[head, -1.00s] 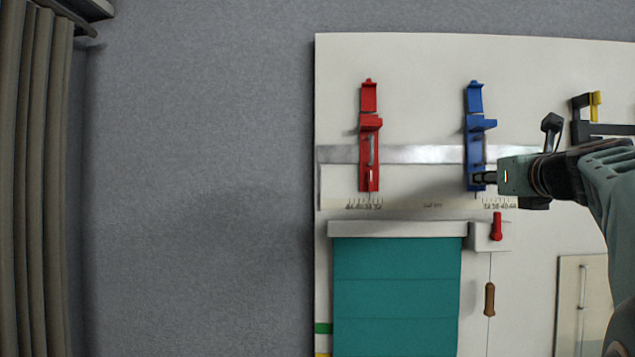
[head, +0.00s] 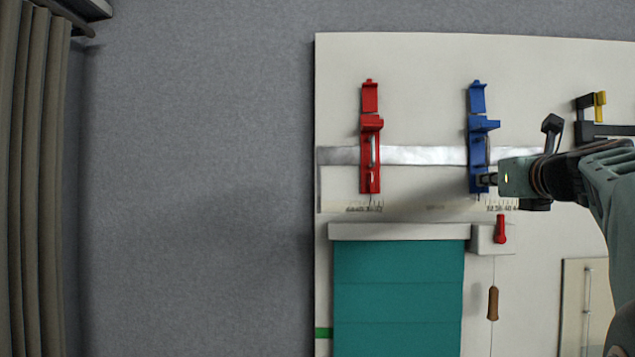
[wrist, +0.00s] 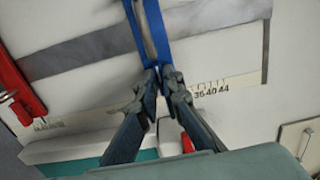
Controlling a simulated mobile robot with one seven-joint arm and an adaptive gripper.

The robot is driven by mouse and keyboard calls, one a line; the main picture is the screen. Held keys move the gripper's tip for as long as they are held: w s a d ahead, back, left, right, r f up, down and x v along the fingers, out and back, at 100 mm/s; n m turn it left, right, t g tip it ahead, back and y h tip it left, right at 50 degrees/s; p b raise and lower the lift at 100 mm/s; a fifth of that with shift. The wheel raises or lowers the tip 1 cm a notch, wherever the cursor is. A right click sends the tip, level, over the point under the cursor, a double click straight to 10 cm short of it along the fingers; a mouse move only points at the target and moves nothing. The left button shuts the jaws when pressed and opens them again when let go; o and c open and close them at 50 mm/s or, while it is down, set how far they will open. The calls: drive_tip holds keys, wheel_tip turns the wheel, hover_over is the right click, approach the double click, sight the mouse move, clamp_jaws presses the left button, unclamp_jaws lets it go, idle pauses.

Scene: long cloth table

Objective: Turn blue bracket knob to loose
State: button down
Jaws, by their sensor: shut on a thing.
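The blue bracket (head: 478,125) stands upright on the silver rail of the pale wall board. It also shows in the wrist view (wrist: 160,35), coming down from the top to my fingers. My gripper (head: 484,180) reaches in from the right at the bracket's lower end. In the wrist view my gripper (wrist: 162,74) has its fingertips close together at the bottom of the bracket. It is shut on a small part there, the knob, which the fingers mostly hide. I cannot tell which way the knob is turned.
A red bracket (head: 370,140) with a metal lever is on the same rail (head: 420,156), to the left. Below are a number scale, a teal blind (head: 398,300), a small red lever (head: 500,230) and a brown pull handle (head: 493,303). A black and yellow clamp (head: 598,105) is at upper right.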

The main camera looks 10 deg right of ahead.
drive_tip(key=n+b, duration=0.2)
drive_tip(key=n, duration=0.3)
drive_tip(key=shift+a+f+b, duration=0.1)
drive_tip(key=shift+f+b, duration=0.05)
drive_tip(key=shift+b, duration=0.2)
drive_tip(key=n+b, duration=0.2)
drive_tip(key=n, duration=0.3)
drive_tip(key=shift+a+b, duration=0.1)
drive_tip(key=shift+b, duration=0.25)
drive_tip(key=n+b, duration=0.2)
drive_tip(key=n, duration=0.3)
drive_tip(key=shift+w, duration=0.1)
drive_tip(key=shift+n+b, duration=0.6)
drive_tip(key=shift+n, duration=0.7)
drive_tip(key=c, duration=2.1)
unclamp_jaws()
